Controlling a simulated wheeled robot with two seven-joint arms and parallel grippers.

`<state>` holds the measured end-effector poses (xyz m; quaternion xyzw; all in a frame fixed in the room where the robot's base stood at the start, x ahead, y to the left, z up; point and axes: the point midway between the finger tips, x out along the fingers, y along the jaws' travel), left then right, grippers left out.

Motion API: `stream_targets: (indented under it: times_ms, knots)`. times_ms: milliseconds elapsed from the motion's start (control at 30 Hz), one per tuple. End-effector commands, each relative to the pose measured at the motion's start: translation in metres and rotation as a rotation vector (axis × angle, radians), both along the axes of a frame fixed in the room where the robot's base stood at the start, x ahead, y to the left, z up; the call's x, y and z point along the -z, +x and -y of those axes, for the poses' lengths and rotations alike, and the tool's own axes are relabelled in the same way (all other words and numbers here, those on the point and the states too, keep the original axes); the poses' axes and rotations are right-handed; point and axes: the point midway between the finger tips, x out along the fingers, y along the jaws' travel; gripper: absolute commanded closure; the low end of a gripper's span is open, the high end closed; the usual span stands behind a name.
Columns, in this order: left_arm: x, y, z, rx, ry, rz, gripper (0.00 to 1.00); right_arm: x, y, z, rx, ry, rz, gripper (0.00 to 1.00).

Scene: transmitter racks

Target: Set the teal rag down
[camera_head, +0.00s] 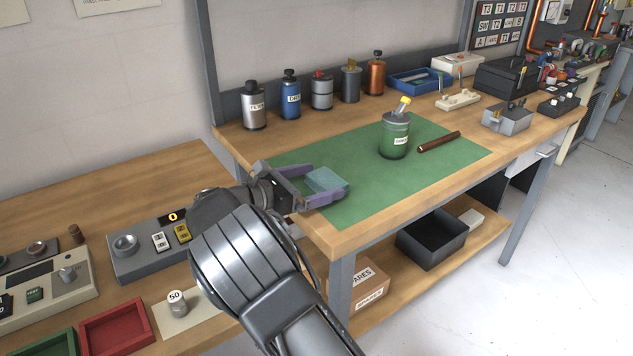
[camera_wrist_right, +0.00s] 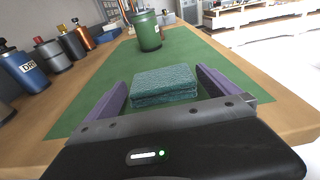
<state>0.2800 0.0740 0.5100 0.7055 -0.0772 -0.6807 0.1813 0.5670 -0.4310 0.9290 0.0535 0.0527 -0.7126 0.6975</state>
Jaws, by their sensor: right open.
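The teal rag (camera_head: 327,181) is a small folded block at the left part of the green mat (camera_head: 448,148) on the workbench. In the right wrist view the rag (camera_wrist_right: 164,86) lies between the two purple fingers, with a gap on each side. My right gripper (camera_head: 322,186) is open around the rag, low over the mat's near left part. In the right wrist view the gripper (camera_wrist_right: 160,92) shows its fingers pointing forward along the mat. The rag appears to rest on the mat. My left gripper is not in view.
A green can (camera_head: 394,138) with a yellow-topped item stands on the mat, beside a brown rod (camera_head: 438,142). Several bottles line the back, including a blue one (camera_head: 290,98). A blue tray (camera_head: 415,82) and a grey box (camera_head: 507,119) stand farther right. The mat's front middle is clear.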

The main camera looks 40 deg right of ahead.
Motion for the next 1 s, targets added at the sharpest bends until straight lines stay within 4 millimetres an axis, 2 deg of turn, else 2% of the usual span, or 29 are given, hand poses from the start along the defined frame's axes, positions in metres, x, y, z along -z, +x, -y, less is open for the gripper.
stream_targets:
  times_ms: [167, 267, 500, 700, 833, 1000]
  knots:
    - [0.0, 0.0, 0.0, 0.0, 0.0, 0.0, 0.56, -0.003, 0.001, -0.013, -0.002, 0.0, 0.001, 0.0]
    - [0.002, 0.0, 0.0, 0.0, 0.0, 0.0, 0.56, -0.005, 0.002, -0.029, -0.004, 0.0, 0.002, 0.0]
    - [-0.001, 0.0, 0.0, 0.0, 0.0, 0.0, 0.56, -0.015, 0.003, -0.081, -0.004, -0.006, 0.0, 0.0]
    - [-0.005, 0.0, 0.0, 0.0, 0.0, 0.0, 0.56, -0.019, 0.003, -0.111, -0.001, -0.004, -0.001, 0.0]
    - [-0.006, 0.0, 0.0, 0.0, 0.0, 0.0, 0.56, -0.02, 0.003, -0.119, -0.001, -0.002, 0.0, 0.0]
    - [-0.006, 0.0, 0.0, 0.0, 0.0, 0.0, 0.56, -0.019, 0.003, -0.119, 0.0, 0.0, 0.0, 0.0]
